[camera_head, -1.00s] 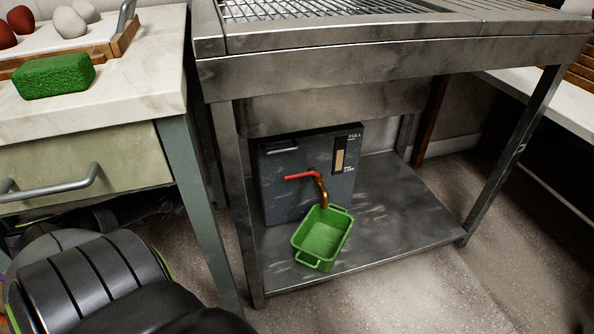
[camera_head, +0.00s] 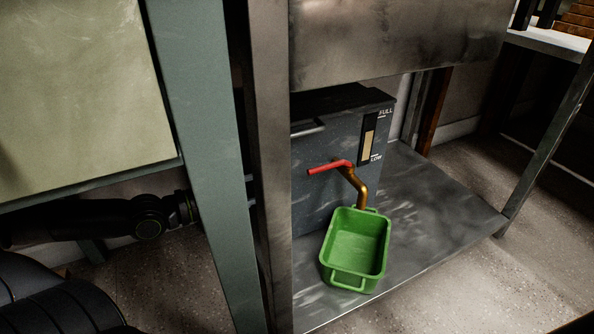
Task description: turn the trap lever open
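The red trap lever (camera_head: 329,166) sticks out to the left, roughly level, from the top of a bent brass spout (camera_head: 354,184). The spout is on the front of a dark grey trap box (camera_head: 318,196) under the steel stand. A green tub (camera_head: 357,250) stands on the lower shelf below the spout. My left arm comes in low from the left, behind the green table leg. Two narrow finger ends of my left gripper (camera_head: 250,190) show apart in the gap between that leg and the steel leg, left of the lever and not touching it. My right gripper is not in view.
The green table leg (camera_head: 205,150) and the steel stand leg (camera_head: 270,170) stand between my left arm and the trap box. A steel apron (camera_head: 400,40) hangs above the box. The lower shelf (camera_head: 440,205) is clear right of the tub.

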